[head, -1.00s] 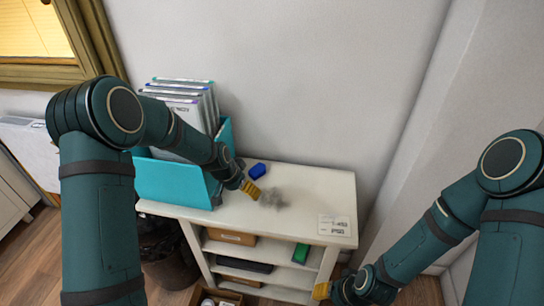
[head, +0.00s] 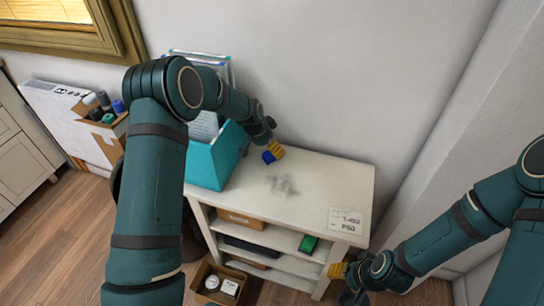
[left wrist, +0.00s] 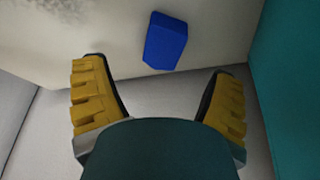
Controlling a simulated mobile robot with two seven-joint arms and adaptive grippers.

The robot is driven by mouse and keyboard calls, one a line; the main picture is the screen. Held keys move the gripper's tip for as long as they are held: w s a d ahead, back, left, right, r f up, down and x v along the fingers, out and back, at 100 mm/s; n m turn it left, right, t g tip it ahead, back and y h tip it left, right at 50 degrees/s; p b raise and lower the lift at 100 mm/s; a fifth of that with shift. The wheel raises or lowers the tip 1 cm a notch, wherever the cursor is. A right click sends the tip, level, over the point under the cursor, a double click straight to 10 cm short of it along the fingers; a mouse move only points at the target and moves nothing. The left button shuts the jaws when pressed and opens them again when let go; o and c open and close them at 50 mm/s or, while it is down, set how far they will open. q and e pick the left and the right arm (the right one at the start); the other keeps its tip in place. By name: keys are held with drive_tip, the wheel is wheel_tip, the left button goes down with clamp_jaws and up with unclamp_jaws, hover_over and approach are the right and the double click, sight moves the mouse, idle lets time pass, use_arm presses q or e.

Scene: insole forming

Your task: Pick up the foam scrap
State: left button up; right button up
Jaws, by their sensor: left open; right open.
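The foam scrap looks to be the small blue block (head: 268,157) on the white cabinet top, near the wall. My left gripper (head: 277,149) is open beside and partly over it in the head view. In the left wrist view the blue block (left wrist: 166,41) shows just beyond the two yellow fingers of my left gripper (left wrist: 153,68), between their lines and nearer the right one. The fingers are apart and hold nothing; I cannot tell their height above the top. My right gripper (head: 338,271) is open and empty by the cabinet's front right.
A teal file box (head: 208,166) with folders stands left of the block. The white cabinet top (head: 320,185) carries a grey smudge (head: 284,185) and a label card (head: 345,221). Shelves below hold a green item (head: 308,244) and boxes. The wall is close behind.

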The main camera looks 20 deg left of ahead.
sight(272, 155)
use_arm(q)
drive_tip(key=b+x, duration=0.1)
drive_tip(key=x, duration=0.4)
drive_tip(key=shift+w+a+f, duration=0.1)
drive_tip(key=shift+f, duration=0.1)
drive_tip(key=c, duration=0.9)
